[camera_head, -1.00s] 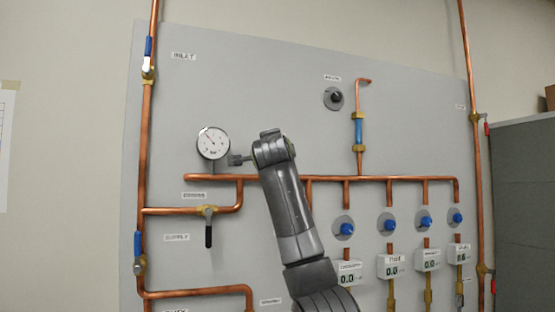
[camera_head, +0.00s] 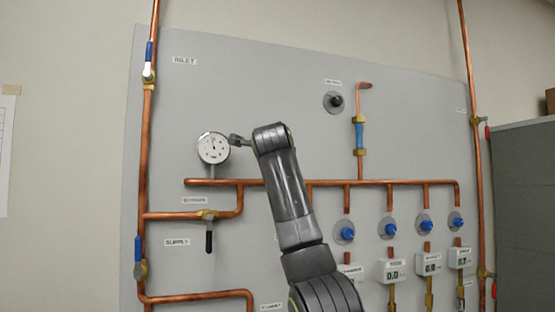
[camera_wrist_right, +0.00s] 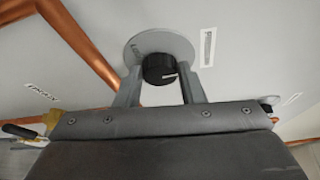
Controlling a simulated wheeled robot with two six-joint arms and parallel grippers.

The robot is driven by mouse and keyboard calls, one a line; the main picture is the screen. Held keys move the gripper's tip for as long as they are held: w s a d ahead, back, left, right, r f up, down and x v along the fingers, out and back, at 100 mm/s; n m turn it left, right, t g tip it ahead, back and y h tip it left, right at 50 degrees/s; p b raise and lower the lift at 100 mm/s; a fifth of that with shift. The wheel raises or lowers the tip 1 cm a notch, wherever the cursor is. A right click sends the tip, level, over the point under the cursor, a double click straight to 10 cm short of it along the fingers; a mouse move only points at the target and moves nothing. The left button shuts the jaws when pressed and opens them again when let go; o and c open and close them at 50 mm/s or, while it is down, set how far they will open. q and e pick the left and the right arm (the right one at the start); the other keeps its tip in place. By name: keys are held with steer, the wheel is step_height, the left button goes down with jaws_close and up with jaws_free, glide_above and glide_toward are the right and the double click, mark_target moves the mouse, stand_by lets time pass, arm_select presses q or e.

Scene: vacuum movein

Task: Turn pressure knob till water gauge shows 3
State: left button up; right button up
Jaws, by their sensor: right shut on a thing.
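The round white water gauge (camera_head: 213,148) is at the left of the panel in the head view. Its needle points nearly straight up; the numbers are too small to read. In the right wrist view, my right gripper (camera_wrist_right: 162,90) is shut on a black knob (camera_wrist_right: 158,67) with a round grey plate, one finger on each side. That knob is hidden behind my arm in the head view. My left gripper is not in view.
Copper pipes (camera_head: 385,182) run across the panel (camera_head: 270,85). Another black knob (camera_head: 336,101) is at the upper right. Several blue knobs (camera_head: 347,233) and digital meters (camera_head: 392,271) are at the lower right. A black-handled valve (camera_head: 209,240) hangs below the gauge.

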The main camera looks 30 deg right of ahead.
steer(key=o, duration=1)
steer(key=b+v, duration=0.8)
steer(key=v, duration=0.9)
steer(key=shift+s+a, duration=0.1)
steer(key=shift+s, duration=0.1)
